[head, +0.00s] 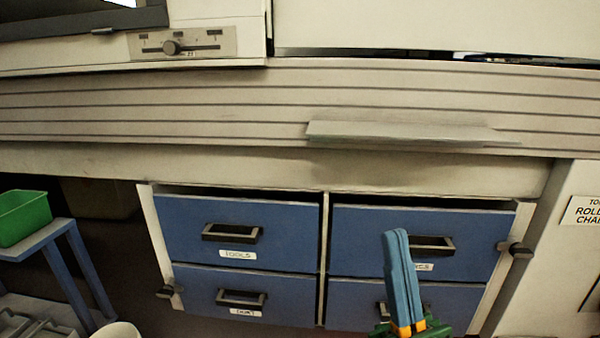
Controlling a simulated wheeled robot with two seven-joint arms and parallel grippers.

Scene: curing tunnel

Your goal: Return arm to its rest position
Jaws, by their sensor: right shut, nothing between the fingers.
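My right gripper (398,240) shows at the bottom right of the middle in the head view. Its long blue fingers point up and lie together, with nothing between them. Orange and green parts show at their base, at the lower edge of the picture. The fingers cover part of the right-hand blue drawers and part of a handle and label there. My left gripper is not in view.
A cabinet holds blue drawers with black handles, including one labelled TOOLS (240,235). Above it runs a ribbed pale surface (200,115) with a grey flap (400,132). A slider panel (183,43) is at top left. A green bin (24,218) stands on a blue stand (45,240).

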